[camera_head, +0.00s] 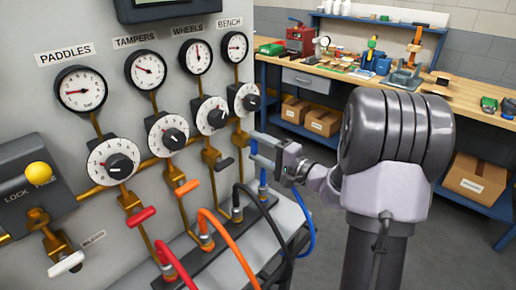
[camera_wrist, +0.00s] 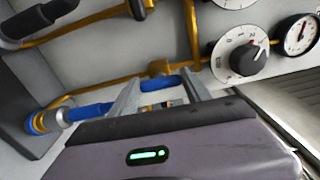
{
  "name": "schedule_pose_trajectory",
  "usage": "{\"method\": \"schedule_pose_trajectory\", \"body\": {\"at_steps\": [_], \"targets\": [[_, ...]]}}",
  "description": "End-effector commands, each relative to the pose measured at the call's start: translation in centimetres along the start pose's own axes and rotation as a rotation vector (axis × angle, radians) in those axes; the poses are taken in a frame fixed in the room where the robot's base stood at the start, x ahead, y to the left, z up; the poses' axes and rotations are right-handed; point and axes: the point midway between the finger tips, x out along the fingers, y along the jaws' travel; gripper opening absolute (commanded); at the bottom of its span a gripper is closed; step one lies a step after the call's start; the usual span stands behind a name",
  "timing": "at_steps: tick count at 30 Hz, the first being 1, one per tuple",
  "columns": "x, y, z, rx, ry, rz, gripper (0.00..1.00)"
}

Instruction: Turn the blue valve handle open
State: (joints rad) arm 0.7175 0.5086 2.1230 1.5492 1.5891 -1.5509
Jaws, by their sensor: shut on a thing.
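The blue valve handle (camera_wrist: 160,82) shows between the two fingers of my gripper (camera_wrist: 158,94) in the wrist view. The fingers are shut on it, and they hide part of it. In the head view my gripper (camera_head: 268,152) reaches in from the right to the rightmost valve, below the BENCH gauge (camera_head: 235,46) and its dial (camera_head: 244,98). There the handle is mostly hidden by the fingers. The handle's exact angle to its brass pipe is hard to tell.
Red (camera_head: 141,215), orange (camera_head: 187,187) and black (camera_head: 224,165) valve handles sit left of the blue one. Red, orange, black and blue hoses (camera_head: 306,222) loop below. A workbench (camera_head: 465,92) with tools and boxes stands behind my arm.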

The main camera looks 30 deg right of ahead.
Motion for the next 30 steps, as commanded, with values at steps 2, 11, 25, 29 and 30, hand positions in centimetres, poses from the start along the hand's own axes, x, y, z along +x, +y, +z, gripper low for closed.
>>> {"method": "schedule_pose_trajectory", "body": {"at_steps": [2, 11, 25, 29, 30], "targets": [[-0.01, 0.08, 0.02, -0.018, -0.001, 0.001, 0.16], [-0.01, 0.09, 0.02, -0.052, -0.001, 0.001, 0.16], [-0.01, 0.07, 0.01, -0.052, 0.0, 0.001, 0.78], [0.0, 0.05, 0.0, -0.051, 0.0, 0.0, 0.78], [0.0, 0.05, 0.0, -0.051, 0.0, 0.0, 0.78]]}}
